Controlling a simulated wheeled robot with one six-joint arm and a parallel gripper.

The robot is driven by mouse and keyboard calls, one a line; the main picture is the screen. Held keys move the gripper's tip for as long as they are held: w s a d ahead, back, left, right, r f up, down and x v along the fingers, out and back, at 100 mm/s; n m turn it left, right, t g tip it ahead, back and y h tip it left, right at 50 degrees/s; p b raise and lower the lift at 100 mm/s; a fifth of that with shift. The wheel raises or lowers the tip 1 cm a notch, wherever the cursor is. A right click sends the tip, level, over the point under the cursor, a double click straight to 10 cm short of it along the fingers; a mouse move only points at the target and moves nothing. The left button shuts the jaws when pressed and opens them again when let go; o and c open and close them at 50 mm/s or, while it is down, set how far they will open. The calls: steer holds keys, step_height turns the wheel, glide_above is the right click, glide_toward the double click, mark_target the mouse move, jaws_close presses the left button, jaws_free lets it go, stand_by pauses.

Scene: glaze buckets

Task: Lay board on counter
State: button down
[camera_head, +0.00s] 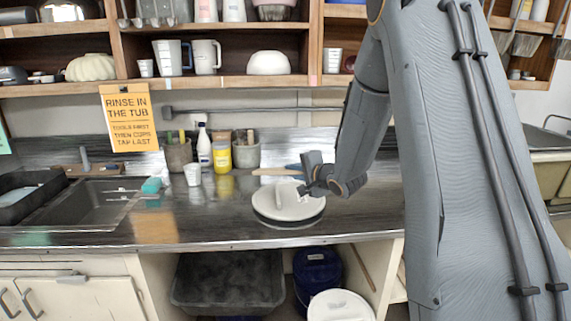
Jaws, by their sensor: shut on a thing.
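The board appears to be the round, off-white, lid-like disc (289,207) with a raised bar across its top, at the middle of the counter (365,213). It looks level. A dark band shows under its front edge; I cannot tell whether it touches the counter or hovers just above it. My gripper (304,190) reaches in from the right and is shut on the disc near its right rear side. The fingers are small in this view, and their exact grip is partly hidden by the wrist.
A sink (85,205) with a black tray lies at the left. Bare counter lies left and right of the disc.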

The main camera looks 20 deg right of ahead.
steer(key=shift+w, duration=0.4)
steer(key=shift+a+f+b, duration=0.15)
steer(key=shift+f+b, duration=0.5)
steer(key=shift+b, duration=0.05)
steer(key=shift+f+b, duration=2.95)
steer(key=shift+f, duration=1.05)
steer(key=c, duration=1)
jaws_free()
steer(key=shift+s+r, duration=0.1)
